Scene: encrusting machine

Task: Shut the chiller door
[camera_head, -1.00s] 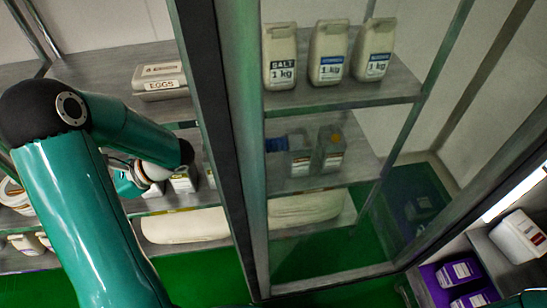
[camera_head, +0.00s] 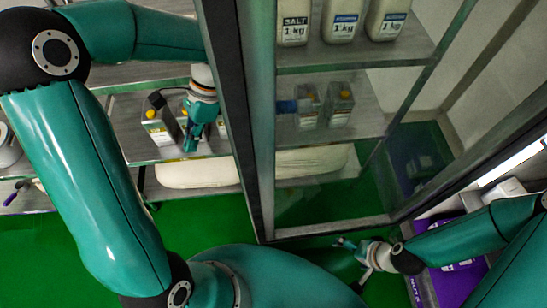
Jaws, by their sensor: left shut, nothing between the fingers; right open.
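The chiller door (camera_head: 258,150) is a tall glass pane in a dark frame. My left gripper (camera_head: 191,146) is shut and empty, pointing down just left of that edge, in front of the shelves. I cannot tell if it touches the door. My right gripper (camera_head: 346,243) is open and empty, low in front of the door's bottom rail (camera_head: 330,229).
A carton with a yellow cap (camera_head: 160,122) stands on a shelf close beside my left gripper. A purple crate (camera_head: 440,283) is at the lower right, partly behind my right arm. The green floor (camera_head: 215,222) is clear.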

